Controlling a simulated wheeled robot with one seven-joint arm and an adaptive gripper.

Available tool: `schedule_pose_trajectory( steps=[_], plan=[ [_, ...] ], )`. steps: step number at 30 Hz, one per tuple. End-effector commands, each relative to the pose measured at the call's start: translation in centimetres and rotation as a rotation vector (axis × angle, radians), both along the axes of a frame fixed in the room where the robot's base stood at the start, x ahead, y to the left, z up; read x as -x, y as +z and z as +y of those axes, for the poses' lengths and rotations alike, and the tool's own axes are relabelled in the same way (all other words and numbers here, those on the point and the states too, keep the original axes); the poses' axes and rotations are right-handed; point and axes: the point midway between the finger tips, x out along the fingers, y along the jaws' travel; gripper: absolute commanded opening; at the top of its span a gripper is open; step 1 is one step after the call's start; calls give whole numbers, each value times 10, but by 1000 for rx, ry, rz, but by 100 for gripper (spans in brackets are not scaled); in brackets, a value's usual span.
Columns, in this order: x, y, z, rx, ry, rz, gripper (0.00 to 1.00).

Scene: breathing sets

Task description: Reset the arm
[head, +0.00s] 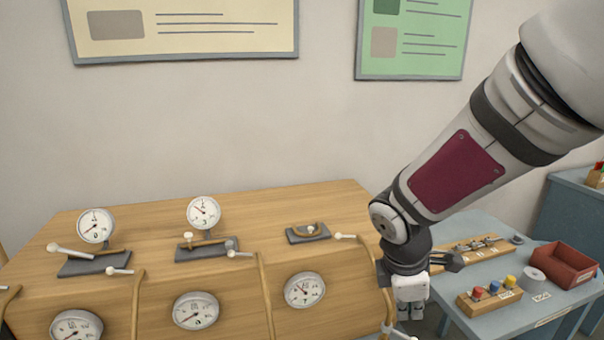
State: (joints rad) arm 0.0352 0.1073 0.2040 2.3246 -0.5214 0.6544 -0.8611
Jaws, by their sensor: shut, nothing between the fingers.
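My arm comes in from the upper right and slants down to the left. My gripper (411,309) hangs at its lower end, pointing down, beside the right end of the wooden bench (330,208) and left of the blue-grey table (490,252). Its fingertips are small in the picture and partly hidden by the white part of the wrist above them. The gripper is shut and I see nothing held in it.
Gauges on grey bases, such as this one (203,212), stand on the bench; other gauges (305,290) sit in its sloping front, with hoses beside them. The table holds a red bin (563,265), a tape roll (536,275) and a wooden block with coloured knobs (489,297).

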Motion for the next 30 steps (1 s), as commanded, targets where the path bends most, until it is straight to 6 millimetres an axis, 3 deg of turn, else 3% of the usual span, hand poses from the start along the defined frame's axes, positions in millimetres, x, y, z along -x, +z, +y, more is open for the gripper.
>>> schedule_pose_trajectory(
  steps=[1,6,15,22,30],
  plan=[
    [8,19,-4,-17,-93,-50,0],
    [40,66,-11,-112,-415,-185,0],
    [105,124,-8,-378,-947,-373,0],
    [144,145,2,-584,-1232,-427,0],
    [156,150,7,-658,-1323,-430,0]
  ],
)
